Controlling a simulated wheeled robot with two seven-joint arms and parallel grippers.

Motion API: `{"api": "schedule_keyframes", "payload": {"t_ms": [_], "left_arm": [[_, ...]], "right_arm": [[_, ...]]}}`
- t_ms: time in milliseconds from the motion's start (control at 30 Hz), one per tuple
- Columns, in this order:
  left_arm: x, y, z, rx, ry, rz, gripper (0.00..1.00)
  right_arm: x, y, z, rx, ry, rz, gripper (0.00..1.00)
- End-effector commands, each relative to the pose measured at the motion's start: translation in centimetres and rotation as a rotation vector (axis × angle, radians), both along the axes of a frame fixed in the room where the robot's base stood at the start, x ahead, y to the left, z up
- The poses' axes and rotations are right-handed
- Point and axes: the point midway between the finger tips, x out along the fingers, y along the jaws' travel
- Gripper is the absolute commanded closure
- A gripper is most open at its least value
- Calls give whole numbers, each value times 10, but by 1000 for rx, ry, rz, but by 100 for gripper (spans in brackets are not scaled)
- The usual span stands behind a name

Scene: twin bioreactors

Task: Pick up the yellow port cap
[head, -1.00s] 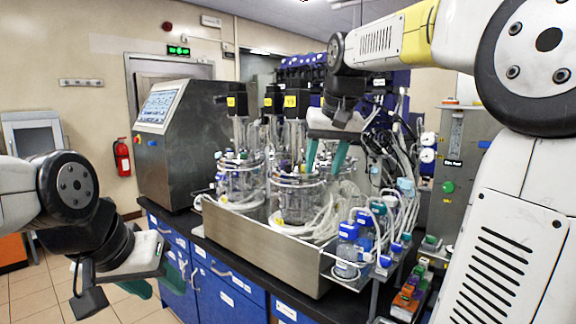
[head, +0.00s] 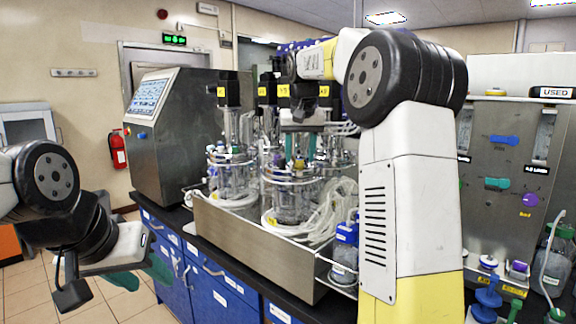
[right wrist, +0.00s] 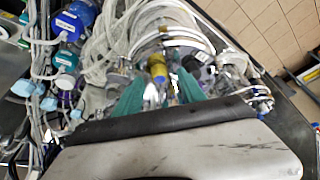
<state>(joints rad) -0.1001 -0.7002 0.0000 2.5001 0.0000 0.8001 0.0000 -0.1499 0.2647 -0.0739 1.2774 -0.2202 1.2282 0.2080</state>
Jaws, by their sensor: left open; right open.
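The yellow port cap (right wrist: 158,70) shows in the right wrist view, upright-looking among the clear vessel's fittings and tubing. My right gripper (right wrist: 160,92) is open, with one green finger on each side of the cap in that view. I cannot tell whether the fingers touch it or how far above it they are. In the head view my right gripper (head: 307,145) is over the front glass vessel (head: 292,195), partly hidden by my arm, and I cannot make out the cap there. My left gripper (head: 142,274) is open and empty, low at the left in front of the blue cabinets.
A steel tray (head: 255,245) holds the twin vessels and white tubing (head: 330,205). A grey console (head: 170,130) stands at the left. Blue-capped bottles (head: 345,240) are at the tray's right end. A steel panel with coloured valves (head: 510,165) is at the far right.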

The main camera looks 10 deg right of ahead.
Motion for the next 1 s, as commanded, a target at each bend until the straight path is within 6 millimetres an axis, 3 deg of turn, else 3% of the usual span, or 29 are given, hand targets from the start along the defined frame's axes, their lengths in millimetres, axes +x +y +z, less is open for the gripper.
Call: {"api": "schedule_keyframes", "payload": {"t_ms": [333, 600, 1000], "left_arm": [[0, 0, 0, 0, 0, 0, 56], [0, 0, 0, 0, 0, 0, 56], [0, 0, 0, 0, 0, 0, 56]], "right_arm": [[4, -1, -10, 1, -1, 0, 53], [4, -1, -10, 1, -1, 0, 100], [4, 0, -6, 1, -2, 0, 100]]}}
